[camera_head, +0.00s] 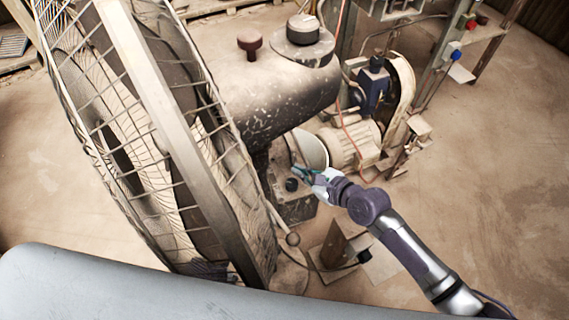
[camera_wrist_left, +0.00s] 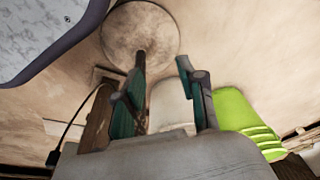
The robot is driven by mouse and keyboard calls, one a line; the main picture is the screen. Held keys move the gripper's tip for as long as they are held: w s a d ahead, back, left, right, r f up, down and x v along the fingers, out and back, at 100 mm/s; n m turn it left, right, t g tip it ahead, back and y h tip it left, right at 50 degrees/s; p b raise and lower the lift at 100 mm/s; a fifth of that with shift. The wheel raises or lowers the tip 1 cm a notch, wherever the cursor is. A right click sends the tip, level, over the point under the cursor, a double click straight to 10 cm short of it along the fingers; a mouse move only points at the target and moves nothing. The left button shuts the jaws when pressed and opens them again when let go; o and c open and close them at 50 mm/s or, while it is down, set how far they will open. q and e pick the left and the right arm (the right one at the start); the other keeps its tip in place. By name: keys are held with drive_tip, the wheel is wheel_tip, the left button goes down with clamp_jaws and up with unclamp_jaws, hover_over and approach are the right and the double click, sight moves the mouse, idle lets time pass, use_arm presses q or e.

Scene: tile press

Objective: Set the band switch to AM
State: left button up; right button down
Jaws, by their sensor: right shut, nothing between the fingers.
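I cannot make out a band switch or any AM marking in either view. In the head view my right gripper (camera_head: 303,172) is shut and empty. It points left, just above and beside a small dark knob (camera_head: 291,184) on a worn metal block (camera_head: 297,208) at the press; I cannot tell whether it touches anything. My left gripper shows only in the left wrist view (camera_wrist_left: 168,92), with its two teal fingers apart and no object clearly held. A pale rounded object (camera_wrist_left: 170,108) shows behind and between those fingers.
A large spoked flywheel (camera_head: 185,150) and the dark press body (camera_head: 260,95) fill the left and middle. A motor (camera_head: 350,143) stands behind the right gripper. Floor at right is clear. The left wrist view shows a bright green container (camera_wrist_left: 245,122) and a round disc (camera_wrist_left: 142,38).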

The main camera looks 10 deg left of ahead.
sight(285, 167)
drive_tip(key=b+x, duration=0.1)
drive_tip(key=x, duration=0.5)
drive_tip(key=shift+f+b, duration=0.1)
drive_tip(key=shift+b, duration=0.25)
use_arm(q)
wheel_tip(285, 167, up, 8)
drive_tip(key=w, duration=0.1)
drive_tip(key=shift+w+f, duration=0.2)
drive_tip(key=shift+w, duration=0.05)
use_arm(e)
drive_tip(key=shift+w+a+f, duration=0.1)
drive_tip(key=shift+w+a, duration=0.15)
drive_tip(key=shift+a, duration=0.05)
drive_tip(key=shift+w+r+h+p, duration=0.15)
drive_tip(key=shift+r+h+p, duration=0.15)
drive_tip(key=shift+p, duration=0.9)
use_arm(q)
drive_tip(key=s+f+p, duration=0.1)
drive_tip(key=s+f, duration=0.2)
drive_tip(key=f, duration=0.4)
drive_tip(key=s+f+p, duration=0.1)
drive_tip(key=s+f, duration=0.3)
drive_tip(key=f, duration=0.4)
drive_tip(key=shift+a+f+g+p, duration=0.2)
drive_tip(key=shift+a+g+p, duration=0.1)
drive_tip(key=shift+a, duration=0.1)
use_arm(e)
drive_tip(key=shift+a+g, duration=0.1)
drive_tip(key=shift+g, duration=0.5)
